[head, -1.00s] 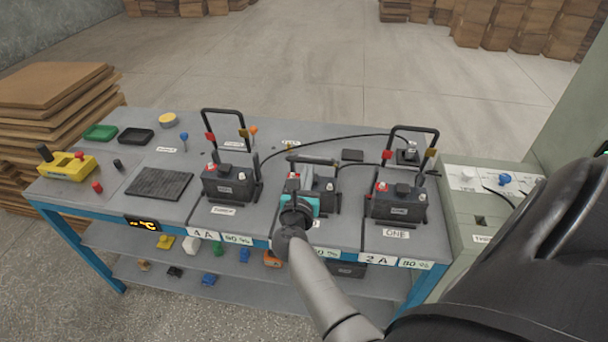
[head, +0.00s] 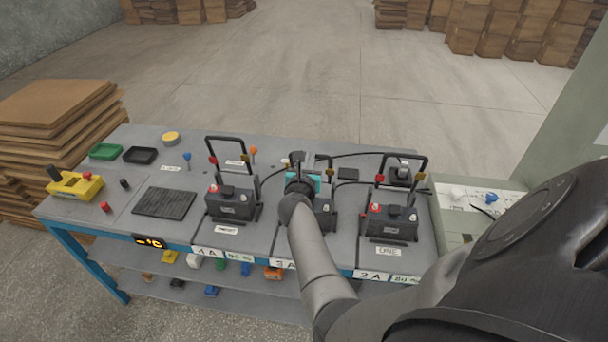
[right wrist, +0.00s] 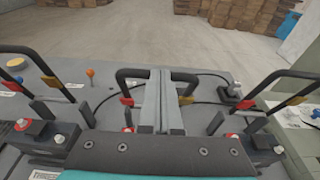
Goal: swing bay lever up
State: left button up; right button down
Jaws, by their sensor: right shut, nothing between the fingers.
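Three battery bays stand in a row on the grey workbench (head: 290,235). The middle bay's black lever (head: 331,164) stands raised, largely hidden behind my right gripper (head: 297,158) in the head view. In the right wrist view the same lever (right wrist: 128,74) runs across behind my closed fingers (right wrist: 160,75), which seem to be against its bar or very close. The middle black battery (head: 323,213) is partly covered by my arm. The left bay lever (head: 228,138) and right bay lever (head: 404,155) stand upright. My left gripper is out of view.
The left battery (head: 232,203) and right battery (head: 392,222) flank my arm closely. A black cable (head: 365,155) runs behind the bays. A yellow control box (head: 75,185) and a dark ribbed mat (head: 163,203) lie at the left.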

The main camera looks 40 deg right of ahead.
jog(key=shift+w+d+r, duration=0.4)
jog(key=shift+w+d, duration=0.2)
jog(key=shift+d, duration=0.1)
jog(key=shift+w+d+r, duration=0.4)
jog(key=shift+w+d, duration=0.15)
jog(key=shift+d, duration=0.1)
